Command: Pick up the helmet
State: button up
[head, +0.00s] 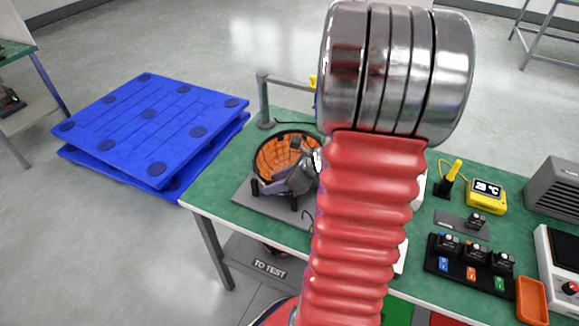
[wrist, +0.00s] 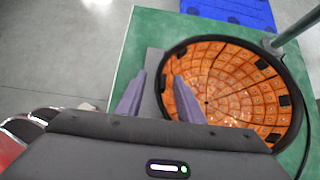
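The helmet appears as a round shell with a black rim and an orange, tiled-looking inside (head: 279,154), open side facing up, on the green table. It fills the right half of the wrist view (wrist: 235,85). My gripper (wrist: 160,76) is open, its two purple-grey fingers apart. In the wrist view the left finger lies outside the helmet and the right finger overlaps its inside, with the left rim between them. I see no clear contact. In the head view my red arm hides the helmet's right side and my gripper partly covers its front.
A grey plate (head: 243,196) lies under the helmet. A grey post (head: 264,103) with a horizontal arm stands behind it. Blue pallets (head: 150,125) lie on the floor to the left. Right of my arm are a yellow meter (head: 487,197) and a black module rack (head: 470,264).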

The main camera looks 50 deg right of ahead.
dwell(0.3)
grip_shut()
jog(key=shift+a, duration=0.1)
dwell(1.2)
